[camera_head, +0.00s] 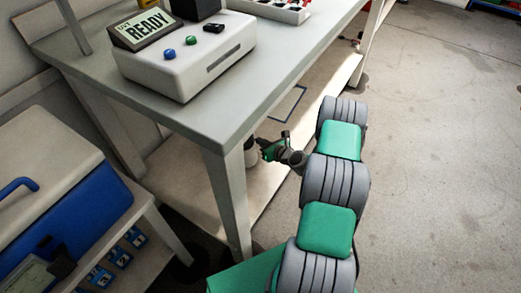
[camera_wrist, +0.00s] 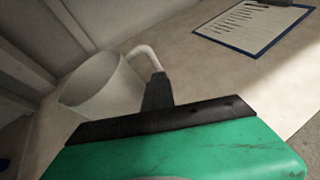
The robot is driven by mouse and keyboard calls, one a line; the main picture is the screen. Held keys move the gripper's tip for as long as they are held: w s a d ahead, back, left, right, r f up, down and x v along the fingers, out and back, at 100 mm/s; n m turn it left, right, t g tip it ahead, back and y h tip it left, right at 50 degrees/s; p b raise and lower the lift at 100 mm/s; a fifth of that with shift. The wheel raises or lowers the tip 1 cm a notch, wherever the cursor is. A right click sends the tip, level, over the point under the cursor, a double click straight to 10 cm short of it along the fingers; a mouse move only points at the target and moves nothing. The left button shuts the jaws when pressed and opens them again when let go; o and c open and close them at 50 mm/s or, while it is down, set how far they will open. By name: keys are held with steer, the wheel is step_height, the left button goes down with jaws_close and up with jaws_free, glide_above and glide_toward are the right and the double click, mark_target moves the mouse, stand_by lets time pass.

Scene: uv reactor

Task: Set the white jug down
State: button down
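The white jug (camera_wrist: 100,88) shows at the left of the wrist view, its open mouth facing up. Its curved handle (camera_wrist: 146,54) meets the dark fingers of my gripper (camera_wrist: 157,80), which look shut on it. In the head view my gripper (camera_head: 262,148) reaches under the table, low over the pale lower shelf (camera_head: 276,186). A small part of the jug (camera_head: 250,157) shows there beside the table leg, which hides the rest. I cannot tell whether its base touches the shelf.
A blue-edged clipboard (camera_head: 288,104) lies on the shelf beyond my gripper, and the shelf between is bare. The table leg (camera_head: 226,200) stands close to the jug's left. The tabletop (camera_head: 215,115) is overhead, carrying a white device (camera_head: 185,62) reading "READY".

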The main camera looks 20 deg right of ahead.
steer(key=shift+w+f, duration=0.35)
steer(key=shift+f, duration=0.1)
steer(key=f+b, duration=0.1)
steer(key=f, duration=0.3)
steer(key=shift+w+b, duration=0.35)
steer(key=shift+w, duration=0.05)
steer(key=shift+r, duration=0.1)
steer(key=c, duration=1.5)
jaws_free()
steer(key=shift+s, duration=0.1)
steer(key=p+v, duration=0.3)
steer(key=v, duration=0.9)
steer(key=shift+d+p, duration=0.1)
steer(key=shift+p, duration=0.2)
